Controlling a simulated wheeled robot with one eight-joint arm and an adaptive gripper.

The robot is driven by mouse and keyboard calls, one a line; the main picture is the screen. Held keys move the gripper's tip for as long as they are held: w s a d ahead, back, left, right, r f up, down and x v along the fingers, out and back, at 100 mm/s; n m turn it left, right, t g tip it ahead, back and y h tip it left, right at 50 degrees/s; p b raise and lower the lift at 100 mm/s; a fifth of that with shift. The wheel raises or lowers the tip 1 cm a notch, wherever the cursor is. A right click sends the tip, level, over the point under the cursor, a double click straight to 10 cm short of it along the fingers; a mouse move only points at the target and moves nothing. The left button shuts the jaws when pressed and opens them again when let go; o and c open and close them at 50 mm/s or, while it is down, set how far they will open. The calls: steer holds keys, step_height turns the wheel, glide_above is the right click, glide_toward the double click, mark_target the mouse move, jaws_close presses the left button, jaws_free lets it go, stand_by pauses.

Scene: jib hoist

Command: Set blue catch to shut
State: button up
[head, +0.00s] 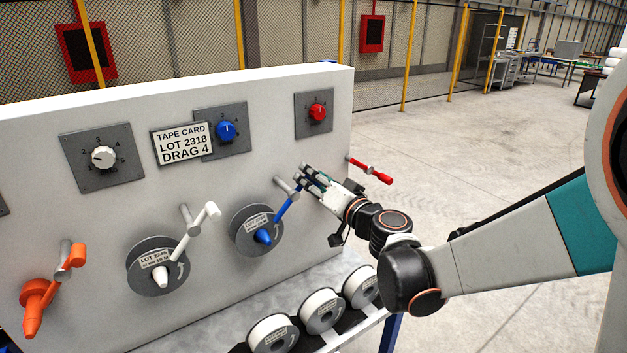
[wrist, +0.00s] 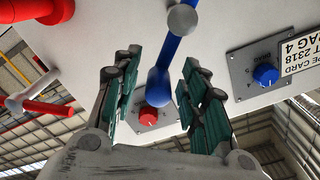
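The blue catch is a blue lever (head: 287,205) beside a grey post (head: 289,185), above the blue-hubbed reel (head: 246,232) on the white panel. In the wrist view its rounded blue handle (wrist: 159,88) points towards me, below a grey round end (wrist: 184,18). My gripper (head: 311,179) is at the upper end of the lever and covers part of it in the head view. In the wrist view my gripper (wrist: 162,92) is open, with one finger on each side of the handle and gaps visible. I cannot tell any shut marking for the catch.
White (head: 160,272) and orange (head: 33,301) cranks stand left on the panel; a red lever (head: 371,171) sticks out at its right edge. White (head: 103,157), blue (head: 225,131) and red (head: 317,112) knobs are above. Spools (head: 320,311) rest below.

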steer(key=v, duration=1.2)
steer(key=s+d+f+g+h, duration=0.4)
steer(key=s+d, duration=0.3)
steer(key=s, duration=0.3)
steer(key=s+d+f+g+h+b, duration=0.1)
steer(key=s+d+f+g+h, duration=0.3)
steer(key=s, duration=0.7)
steer(key=d+f+h, duration=0.1)
steer(key=d+h, duration=0.1)
steer(key=d, duration=0.1)
steer(key=shift+n, duration=0.4)
